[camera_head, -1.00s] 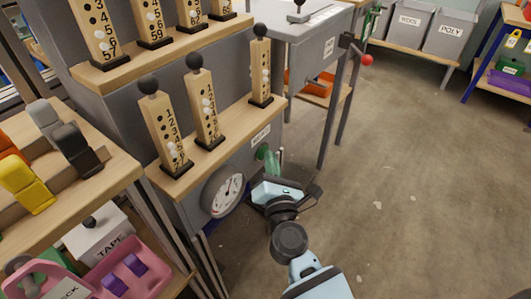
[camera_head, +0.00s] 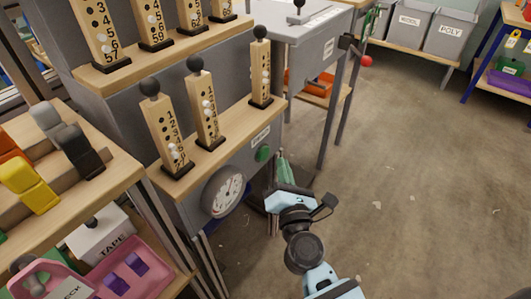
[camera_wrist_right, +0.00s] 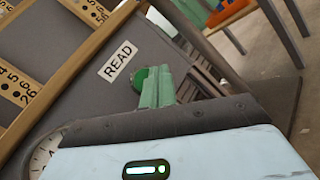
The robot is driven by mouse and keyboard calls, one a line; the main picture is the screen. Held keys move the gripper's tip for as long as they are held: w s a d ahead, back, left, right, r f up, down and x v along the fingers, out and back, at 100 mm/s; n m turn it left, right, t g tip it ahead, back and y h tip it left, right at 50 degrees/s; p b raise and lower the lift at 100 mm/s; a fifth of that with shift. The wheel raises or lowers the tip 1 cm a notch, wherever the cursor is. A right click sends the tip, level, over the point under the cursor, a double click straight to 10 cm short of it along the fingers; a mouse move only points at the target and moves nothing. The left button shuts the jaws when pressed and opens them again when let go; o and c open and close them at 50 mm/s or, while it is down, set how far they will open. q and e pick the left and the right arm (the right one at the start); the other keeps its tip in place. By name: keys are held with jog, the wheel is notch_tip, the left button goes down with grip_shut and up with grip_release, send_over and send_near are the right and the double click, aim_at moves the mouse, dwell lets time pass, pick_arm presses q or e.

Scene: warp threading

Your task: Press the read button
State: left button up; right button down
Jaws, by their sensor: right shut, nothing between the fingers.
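The read button (camera_head: 263,153) is a round green knob on the grey front of the machine, below its READ label (camera_head: 260,137). In the right wrist view the button (camera_wrist_right: 139,79) shows just left of my fingertips, partly behind them. My right gripper (camera_head: 282,163) has green fingers shut together with nothing between them. It stands to the right of the button and slightly below it in the head view, with a visible gap there. The fingers also show in the right wrist view (camera_wrist_right: 160,80). My left gripper is not in view.
A round dial (camera_head: 223,191) sits on the panel left of the button. Numbered wooden posts (camera_head: 206,108) with black knobs stand on the shelf above. A grey table (camera_head: 300,45) with legs is behind. The floor to the right is clear.

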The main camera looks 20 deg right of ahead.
jog(key=shift+s+d, duration=1)
jog(key=shift+s, duration=0.25)
